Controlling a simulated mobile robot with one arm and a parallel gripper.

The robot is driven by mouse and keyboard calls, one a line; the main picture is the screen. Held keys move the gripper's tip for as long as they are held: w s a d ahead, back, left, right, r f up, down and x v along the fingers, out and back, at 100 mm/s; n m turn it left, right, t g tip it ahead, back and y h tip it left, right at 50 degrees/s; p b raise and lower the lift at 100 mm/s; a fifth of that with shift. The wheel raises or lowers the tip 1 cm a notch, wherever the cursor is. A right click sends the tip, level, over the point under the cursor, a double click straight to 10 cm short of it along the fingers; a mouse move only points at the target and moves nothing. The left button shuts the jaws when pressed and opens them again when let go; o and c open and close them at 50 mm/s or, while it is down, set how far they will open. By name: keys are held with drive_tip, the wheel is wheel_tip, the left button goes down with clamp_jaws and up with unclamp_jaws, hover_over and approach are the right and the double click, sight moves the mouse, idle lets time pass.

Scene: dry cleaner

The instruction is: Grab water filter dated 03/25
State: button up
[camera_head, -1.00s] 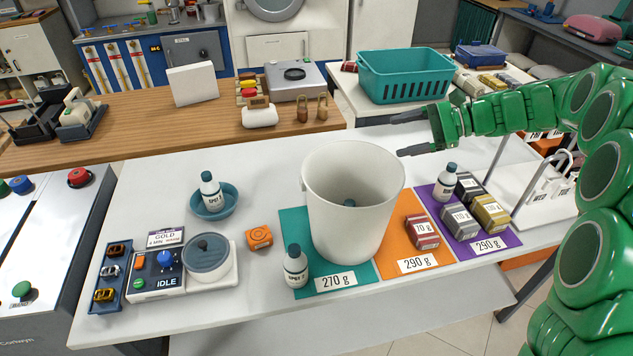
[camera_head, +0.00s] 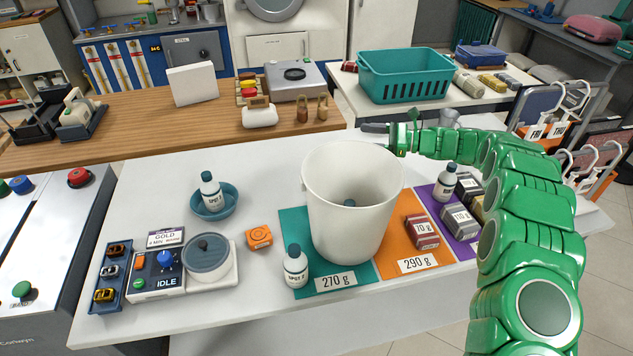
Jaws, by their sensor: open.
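I cannot make out a water filter or a 03/25 date in this view. My gripper (camera_head: 380,136) is open and empty, above the back of the white table (camera_head: 260,165), behind the rim of the white bucket (camera_head: 350,225). One dark finger shows and the bucket's rim may hide part of the other. White bottles with dark caps stand in the blue bowl (camera_head: 214,213), on the teal mat (camera_head: 318,289) and on the purple mat (camera_head: 428,192).
Boxes marked in grams (camera_head: 421,230) sit on the orange and purple mats, partly behind my arm. Left are a control box reading IDLE (camera_head: 156,271), a lidded pot (camera_head: 207,258) and an orange block (camera_head: 258,237). A teal basket (camera_head: 405,78) stands behind. The table's back left is clear.

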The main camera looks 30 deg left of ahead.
drive_tip(key=s+a+f, duration=0.2)
drive_tip(key=f, duration=0.2)
drive_tip(key=s+a+f+g, duration=0.1)
drive_tip(key=s+a+f, duration=0.1)
drive_tip(key=f, duration=0.2)
drive_tip(key=s+a+f+g, duration=0.1)
drive_tip(key=s+a+f, duration=0.1)
drive_tip(key=a+f, duration=0.1)
drive_tip(key=shift+f, duration=0.65)
drive_tip(key=shift+x, duration=1.3)
drive_tip(key=shift+f+x, duration=0.2)
drive_tip(key=shift+x, duration=0.65)
drive_tip(key=shift+f+x, duration=0.25)
drive_tip(key=shift+x, duration=0.65)
drive_tip(key=shift+f+x, duration=0.2)
drive_tip(key=shift+x, duration=0.65)
drive_tip(key=c, duration=1.1)
